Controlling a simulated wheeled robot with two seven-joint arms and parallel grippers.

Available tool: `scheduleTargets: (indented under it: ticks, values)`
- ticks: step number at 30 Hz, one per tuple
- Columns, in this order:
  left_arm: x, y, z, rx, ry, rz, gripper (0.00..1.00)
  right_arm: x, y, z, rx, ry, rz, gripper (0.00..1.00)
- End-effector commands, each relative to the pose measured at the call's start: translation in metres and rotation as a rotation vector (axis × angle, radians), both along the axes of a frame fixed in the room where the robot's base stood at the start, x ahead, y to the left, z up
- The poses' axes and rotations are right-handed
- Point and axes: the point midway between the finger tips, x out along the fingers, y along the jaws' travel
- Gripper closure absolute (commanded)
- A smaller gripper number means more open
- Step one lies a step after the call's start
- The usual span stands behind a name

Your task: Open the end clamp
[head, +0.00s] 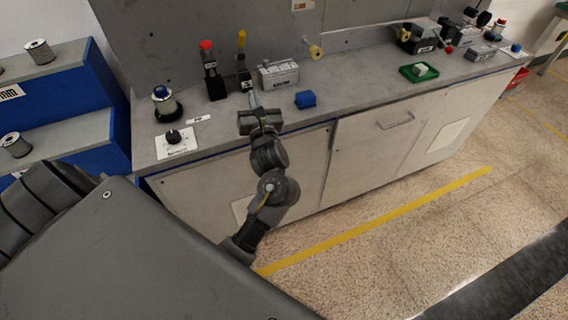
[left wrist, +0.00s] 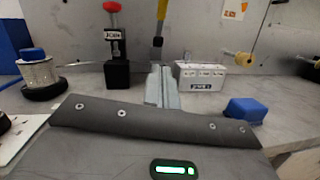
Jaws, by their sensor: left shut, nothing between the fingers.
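Two upright levers stand on the grey bench, one red-topped (head: 206,60) and one yellow-handled (head: 242,57). Both also show in the left wrist view, red-topped (left wrist: 115,42) and yellow-handled (left wrist: 159,25). I cannot tell from their small labels which is the end clamp. A black labelled device (head: 418,42) stands farther right on the bench. My left gripper (head: 253,99) is shut and empty, its fingers pointing at the foot of the yellow-handled lever. In the left wrist view its fingers (left wrist: 162,86) hide that foot; contact cannot be told. My right gripper is not in view.
A grey labelled box (head: 279,74) and a blue block (head: 305,99) lie right of my left gripper. A spool (head: 165,104) and a dial panel (head: 176,142) are at the bench's left end. A green tray (head: 418,72) lies farther right. The bench between block and tray is clear.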

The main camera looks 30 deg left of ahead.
Motion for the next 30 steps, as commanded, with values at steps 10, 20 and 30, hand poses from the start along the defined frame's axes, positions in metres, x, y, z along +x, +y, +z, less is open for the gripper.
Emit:
scheduleTargets:
  ticks: [10, 20, 30]
  values:
    - [-0.021, -0.042, -0.033, 0.183, 0.298, -0.119, 1.0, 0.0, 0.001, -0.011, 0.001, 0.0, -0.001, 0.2]
    - [-0.021, -0.077, -0.091, 0.587, 0.775, -0.349, 1.0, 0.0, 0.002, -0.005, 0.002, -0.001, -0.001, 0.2]
    - [-0.013, -0.097, -0.152, 0.842, 1.013, -0.44, 1.0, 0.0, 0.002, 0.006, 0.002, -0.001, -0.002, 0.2]
